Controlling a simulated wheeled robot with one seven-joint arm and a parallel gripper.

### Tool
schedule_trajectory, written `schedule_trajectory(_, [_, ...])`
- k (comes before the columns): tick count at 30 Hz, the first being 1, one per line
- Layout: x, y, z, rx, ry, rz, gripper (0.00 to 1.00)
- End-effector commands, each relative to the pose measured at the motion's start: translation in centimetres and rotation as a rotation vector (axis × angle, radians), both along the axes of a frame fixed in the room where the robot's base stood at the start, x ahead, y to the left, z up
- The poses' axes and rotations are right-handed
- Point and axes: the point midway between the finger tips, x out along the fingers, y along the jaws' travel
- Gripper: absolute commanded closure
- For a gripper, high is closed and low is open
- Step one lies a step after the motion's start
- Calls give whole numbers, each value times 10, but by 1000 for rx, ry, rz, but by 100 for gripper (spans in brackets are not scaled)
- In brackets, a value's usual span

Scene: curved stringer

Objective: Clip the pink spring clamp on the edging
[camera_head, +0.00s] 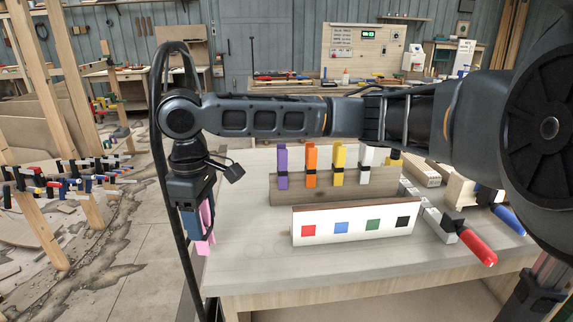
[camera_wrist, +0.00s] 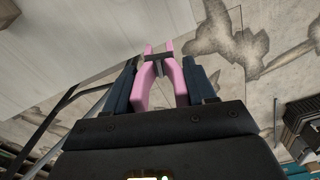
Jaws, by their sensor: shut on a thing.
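The pink spring clamp (camera_wrist: 144,92) is in my gripper (camera_wrist: 161,78), with its two arms between the dark blue fingers and its tips pointing away from the wrist. In the head view, my gripper (camera_head: 198,226) hangs pointing down at the left end of the workbench, and part of the pink clamp (camera_head: 208,218) shows beside a finger. The wrist view shows cracked floor and a pale surface beyond the clamp. At the far left of the head view is a low curved run crowded with clamps (camera_head: 62,186); I cannot tell whether it is the edging.
On the workbench (camera_head: 262,280), purple (camera_head: 283,168), orange (camera_head: 311,160), yellow and white clamps stand on a wooden rack (camera_head: 290,190). In front is a white block with coloured squares (camera_head: 355,240). A red-handled bar clamp (camera_head: 476,247) lies right. Wooden posts stand left; floor between is open.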

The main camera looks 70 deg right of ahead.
Motion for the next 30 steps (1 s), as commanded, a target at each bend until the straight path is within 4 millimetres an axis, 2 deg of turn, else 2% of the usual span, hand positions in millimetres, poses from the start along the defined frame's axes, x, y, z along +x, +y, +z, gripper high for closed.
schedule_trajectory(1, [-18, -22, 11, -6, -3, 11, 86])
schedule_trajectory(6, [-82, -72, 51, -5, -1, 94, 86])
schedule_trajectory(12, [-148, -100, 84, -3, 2, 184, 86])
schedule_trajectory(15, [-171, -106, 93, -1, 1, 216, 86])
schedule_trajectory(21, [-191, -109, 102, 1, 0, 248, 86])
schedule_trajectory(30, [-191, -109, 103, 1, 0, 250, 86])
